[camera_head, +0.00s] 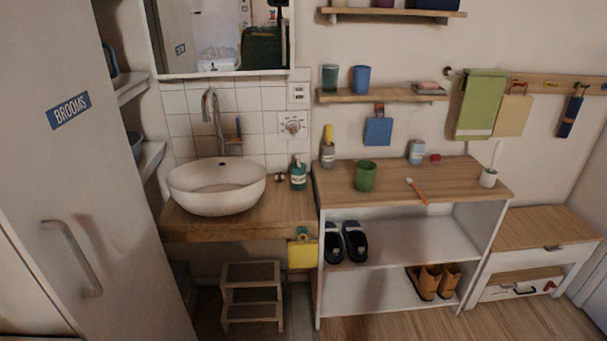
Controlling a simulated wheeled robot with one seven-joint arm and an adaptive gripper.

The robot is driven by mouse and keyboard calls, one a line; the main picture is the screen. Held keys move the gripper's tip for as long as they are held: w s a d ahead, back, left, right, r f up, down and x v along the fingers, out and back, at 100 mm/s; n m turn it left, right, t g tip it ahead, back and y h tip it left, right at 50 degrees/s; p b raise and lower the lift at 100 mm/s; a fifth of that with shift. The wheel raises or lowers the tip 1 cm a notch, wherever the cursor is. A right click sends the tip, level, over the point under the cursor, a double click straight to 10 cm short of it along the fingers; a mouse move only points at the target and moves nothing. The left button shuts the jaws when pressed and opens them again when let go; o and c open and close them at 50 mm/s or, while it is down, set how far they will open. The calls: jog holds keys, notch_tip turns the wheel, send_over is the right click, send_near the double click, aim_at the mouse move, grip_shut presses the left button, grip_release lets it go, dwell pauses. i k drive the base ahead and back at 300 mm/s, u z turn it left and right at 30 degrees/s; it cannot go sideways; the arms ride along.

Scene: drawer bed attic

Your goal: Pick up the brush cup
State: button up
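No cup is clearly marked as the brush cup. A small white cup (488,178) with a thin pale stick rising from it stands upright at the right end of the wooden shelf top (455,178). A green cup (365,177) stands on the same top, left of the middle. A brush-like stick (416,190), orange and white, lies near the front edge between them. A grey container with a yellow top (328,150) stands at the back left corner. My gripper is not in view.
A glass (416,152) and a small red item (435,158) stand behind. The upper shelf (385,96) holds a dark cup and a blue cup. A basin (217,185) and soap bottle (298,175) are left; a low bench (540,228) is right.

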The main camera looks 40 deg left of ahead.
aim_at(365, 177)
jog(key=u, duration=1.05)
jog(key=i, duration=0.2)
